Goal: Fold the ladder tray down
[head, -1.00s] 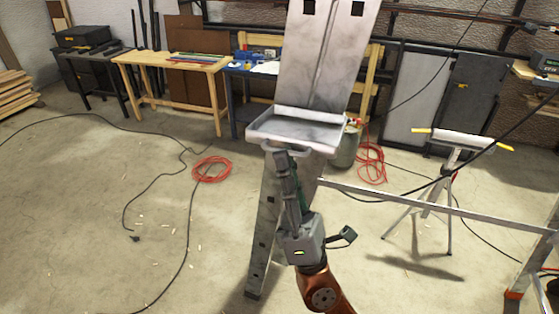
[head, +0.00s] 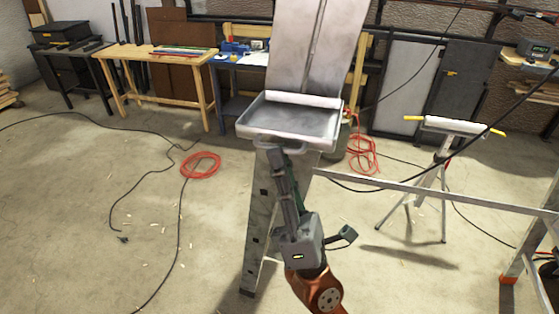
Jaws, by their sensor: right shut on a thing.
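The ladder tray (head: 290,122) is a shallow grey metal tray with a raised rim. It sticks out from the front of the stepladder (head: 259,225), below its wide upper panel (head: 312,45). A bar handle (head: 268,147) runs along the tray's near edge. My right gripper (head: 283,153) comes up from below and is shut on this handle; its fingers partly hide the grip. The tray's inside faces up toward me and is empty. My left gripper is not in view.
A long metal rail (head: 430,192) runs from the ladder to the right. A roller stand (head: 443,165) stands at the right. A red cable coil (head: 201,165) and black cables lie on the floor. Workbenches (head: 155,60) line the back wall. Floor at left is mostly clear.

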